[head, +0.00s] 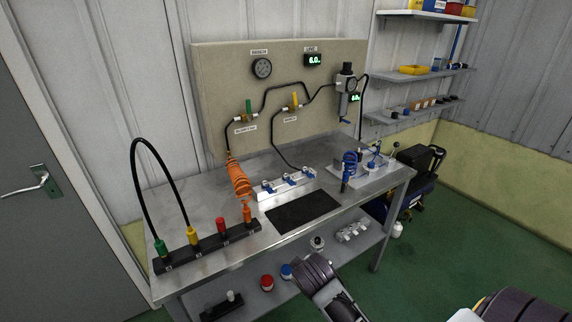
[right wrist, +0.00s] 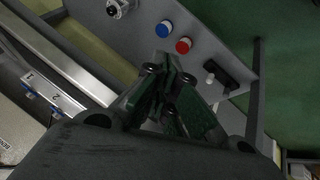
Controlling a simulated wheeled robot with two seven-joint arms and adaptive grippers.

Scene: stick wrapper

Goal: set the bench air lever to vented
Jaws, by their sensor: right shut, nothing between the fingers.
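On the beige back panel (head: 215,80), a valve with an upright green lever (head: 249,105) sits at left, and a valve with an upright yellow lever (head: 294,98) sits to its right. Each has a small label below, too small to read surely. A round gauge (head: 262,68) under a "BENCH" label is above them. My right gripper shows in the right wrist view (right wrist: 165,78), fingers together and empty, over the bench's front side. In the head view its arm is at the bottom centre, well below and in front of the levers; its fingertips are hard to make out. My left gripper is not seen.
The metal bench (head: 215,258) holds a coiled orange hose (head: 238,182), a numbered manifold (head: 287,184), a black mat (head: 301,212) and a plug rail (head: 210,243) with an arched black hose (head: 150,140). A filter regulator (head: 346,82) hangs at right. Caps stand on the lower shelf.

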